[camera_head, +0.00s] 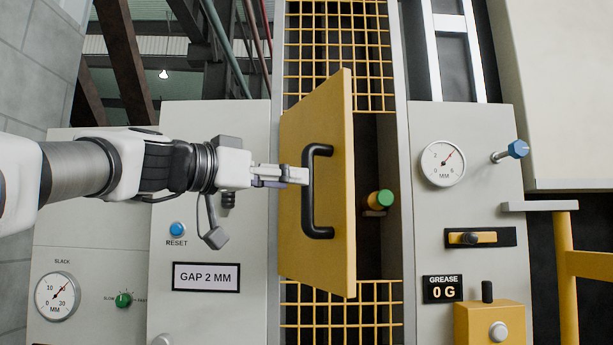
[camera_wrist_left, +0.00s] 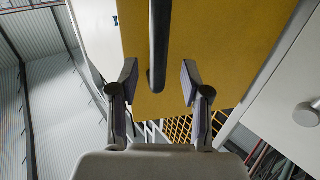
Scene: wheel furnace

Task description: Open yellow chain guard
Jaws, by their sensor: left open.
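The yellow chain guard (camera_head: 330,250) is a flat door with a black handle (camera_head: 312,225) in the head view. It stands partly swung out, with a dark opening showing to its right. My left gripper (camera_head: 300,176) reaches in from the left at the handle's middle. In the left wrist view, the fingers of my left gripper (camera_wrist_left: 158,84) are spread, with the black handle (camera_wrist_left: 160,40) between them and a gap on both sides. The yellow guard (camera_wrist_left: 220,50) lies behind the handle. My right gripper is in neither view.
Inside the opening sits a green-capped yellow cylinder (camera_head: 379,199). Yellow mesh (camera_head: 340,325) lies above and below the guard. The right panel carries a gauge (camera_head: 443,163), a blue knob (camera_head: 517,149) and a yellow box (camera_head: 490,325). A yellow railing (camera_head: 566,270) stands far right.

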